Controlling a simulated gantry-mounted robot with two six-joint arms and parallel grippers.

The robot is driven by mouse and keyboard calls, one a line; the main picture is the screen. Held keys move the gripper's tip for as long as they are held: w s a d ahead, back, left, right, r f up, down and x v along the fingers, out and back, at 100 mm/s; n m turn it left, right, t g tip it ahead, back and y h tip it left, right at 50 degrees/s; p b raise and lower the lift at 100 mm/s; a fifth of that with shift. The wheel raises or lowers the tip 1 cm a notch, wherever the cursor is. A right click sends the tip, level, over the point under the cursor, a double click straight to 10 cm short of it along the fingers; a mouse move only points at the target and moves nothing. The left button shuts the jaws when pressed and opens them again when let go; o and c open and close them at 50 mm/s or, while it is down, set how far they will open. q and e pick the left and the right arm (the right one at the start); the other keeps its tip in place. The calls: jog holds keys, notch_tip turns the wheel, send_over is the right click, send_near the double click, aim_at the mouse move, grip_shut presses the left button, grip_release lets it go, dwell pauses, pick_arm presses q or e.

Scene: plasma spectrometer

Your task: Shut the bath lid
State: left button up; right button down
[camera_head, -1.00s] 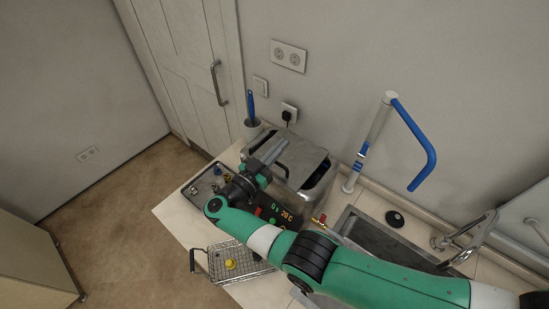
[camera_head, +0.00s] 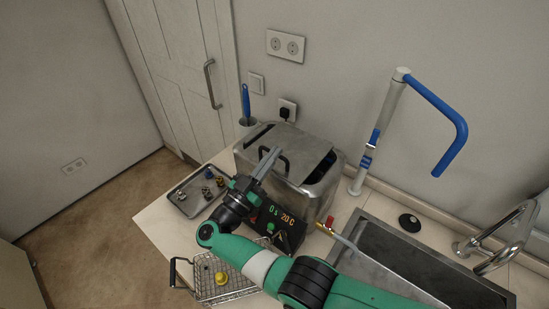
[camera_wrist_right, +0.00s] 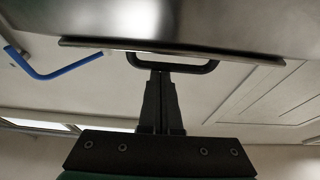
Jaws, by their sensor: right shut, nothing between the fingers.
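The bath (camera_head: 322,203) is a steel box on the counter with a dark front panel and lit digits. Its steel lid (camera_head: 296,139) has a dark bar handle (camera_head: 287,163). Dark gaps show at the lid's left and right ends; how far it is raised is hard to tell. My right gripper (camera_head: 272,156) is shut and empty, its fingers beside the handle on the near side of the lid. In the right wrist view the fingertips (camera_wrist_right: 160,76) are close to the handle (camera_wrist_right: 205,69), below the lid edge (camera_wrist_right: 110,44); contact is unclear. My left gripper is not in view.
A tray (camera_head: 184,205) with small parts lies left of the bath. A wire basket (camera_head: 238,283) with a yellow piece is in front. A blue-handled arm (camera_head: 440,105) and a sink (camera_head: 410,265) are at the right. The wall is close behind.

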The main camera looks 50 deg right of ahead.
jog(key=shift+f+b, duration=0.35)
jog(key=shift+f, duration=0.05)
jog(key=shift+f, duration=0.1)
jog(key=r+p, duration=0.1)
jog(key=r, duration=0.1)
jog(key=r+p, duration=0.1)
jog(key=p, duration=0.1)
jog(key=r+p, duration=0.2)
jog(key=shift+d+r, duration=0.3)
jog(key=f+b+v, duration=0.2)
jog(key=b+v, duration=0.6)
jog(key=v, duration=0.2)
jog(key=shift+d, duration=0.2)
